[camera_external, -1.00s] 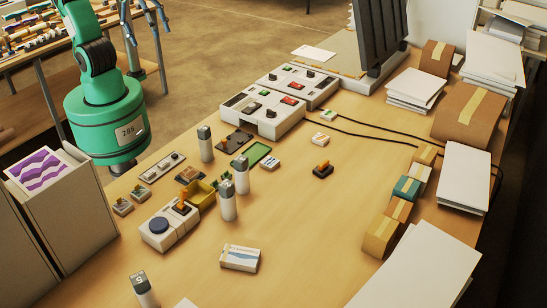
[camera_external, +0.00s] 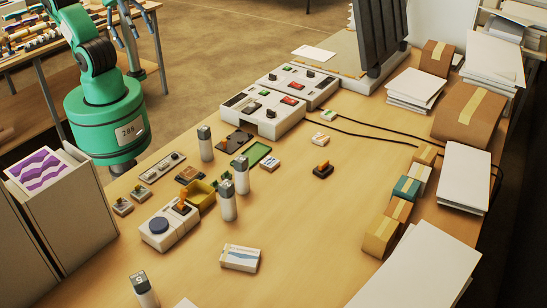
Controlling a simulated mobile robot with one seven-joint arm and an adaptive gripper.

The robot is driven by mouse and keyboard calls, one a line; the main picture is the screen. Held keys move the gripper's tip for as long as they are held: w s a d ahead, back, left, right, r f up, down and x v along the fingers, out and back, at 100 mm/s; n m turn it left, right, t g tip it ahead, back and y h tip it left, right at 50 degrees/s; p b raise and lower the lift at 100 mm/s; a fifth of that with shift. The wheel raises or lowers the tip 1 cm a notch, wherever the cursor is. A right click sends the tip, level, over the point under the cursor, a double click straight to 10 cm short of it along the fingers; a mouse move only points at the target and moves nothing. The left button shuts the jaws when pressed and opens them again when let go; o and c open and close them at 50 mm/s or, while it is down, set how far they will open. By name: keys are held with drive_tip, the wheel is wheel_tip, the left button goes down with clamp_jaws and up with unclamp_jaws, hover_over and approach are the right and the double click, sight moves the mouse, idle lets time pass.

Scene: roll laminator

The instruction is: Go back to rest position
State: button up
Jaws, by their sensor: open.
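My gripper (camera_external: 127,22) hangs in the air at the top left, its fingers apart and open, with nothing visible between them. The top edge cuts off part of the wrist. It is beside my green arm, left of the table (camera_external: 290,215) and well clear of everything on it. The roll laminator (camera_external: 350,72) stands at the far end of the table, with a dark upright panel at its right.
White control boxes (camera_external: 262,112) stand before the laminator. Small parts, grey cylinders (camera_external: 228,203) and a joystick unit (camera_external: 165,228) occupy the table's left half. Cartons (camera_external: 470,112) and paper stacks line the right. A file box (camera_external: 62,205) stands at the left.

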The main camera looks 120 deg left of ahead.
wheel_tip(320, 180, down, 8)
drive_tip(key=b, duration=0.7)
drive_tip(key=shift+r+b, duration=0.2)
drive_tip(key=shift+b, duration=0.1)
